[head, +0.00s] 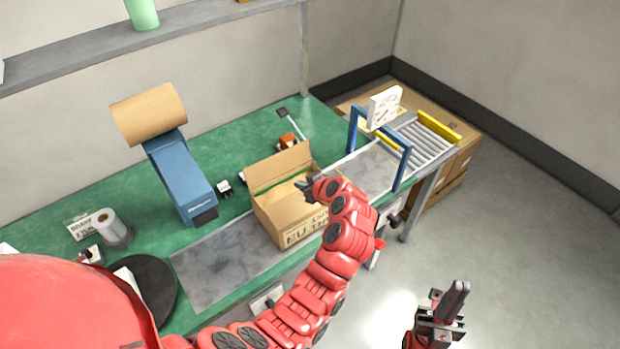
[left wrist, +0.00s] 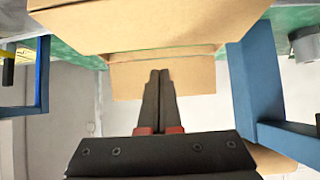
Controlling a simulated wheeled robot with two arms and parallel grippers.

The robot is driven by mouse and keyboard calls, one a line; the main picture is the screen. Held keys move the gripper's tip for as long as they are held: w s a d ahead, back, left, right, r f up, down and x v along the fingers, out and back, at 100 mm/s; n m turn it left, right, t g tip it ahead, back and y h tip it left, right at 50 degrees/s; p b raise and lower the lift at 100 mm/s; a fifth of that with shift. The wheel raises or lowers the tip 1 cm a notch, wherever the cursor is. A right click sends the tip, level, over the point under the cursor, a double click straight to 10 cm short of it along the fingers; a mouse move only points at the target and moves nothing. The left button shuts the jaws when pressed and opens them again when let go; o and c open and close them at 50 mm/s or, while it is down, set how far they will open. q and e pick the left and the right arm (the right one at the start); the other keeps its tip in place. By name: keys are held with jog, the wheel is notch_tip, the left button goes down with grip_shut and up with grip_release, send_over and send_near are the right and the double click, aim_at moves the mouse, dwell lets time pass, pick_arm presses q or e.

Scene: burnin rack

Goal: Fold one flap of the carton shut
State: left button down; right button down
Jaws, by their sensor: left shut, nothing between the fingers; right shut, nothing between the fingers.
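The brown carton (head: 283,218) stands on the conveyor strip of the green bench, with printed letters on its near side. My left gripper (head: 303,186) is over the carton's right part, shut and empty; the arm hides the carton's right end. In the left wrist view, my left gripper (left wrist: 160,85) points at a cardboard panel (left wrist: 195,76), below a larger cardboard face (left wrist: 150,25). I cannot tell whether the fingertips touch it. My right gripper (head: 455,300) is shut and empty, away from the bench over the floor.
A blue arch (head: 403,165) spans the conveyor right of the carton, with a white sign (head: 385,107) and rollers (head: 428,138) beyond. A blue paper-roll dispenser (head: 180,175) stands left. A tape roll (head: 108,224) and black disc (head: 150,285) lie further left.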

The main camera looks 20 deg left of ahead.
aim_at(299, 193)
pick_arm(q)
jog(key=shift+f+p, duration=0.45)
jog(key=shift+f, duration=1.05)
notch_tip(299, 193, down, 2)
jog(key=b, duration=0.6)
jog(key=shift+w+a+b, duration=0.15)
jog(key=shift+b, duration=0.15)
jog(key=shift+r, duration=0.1)
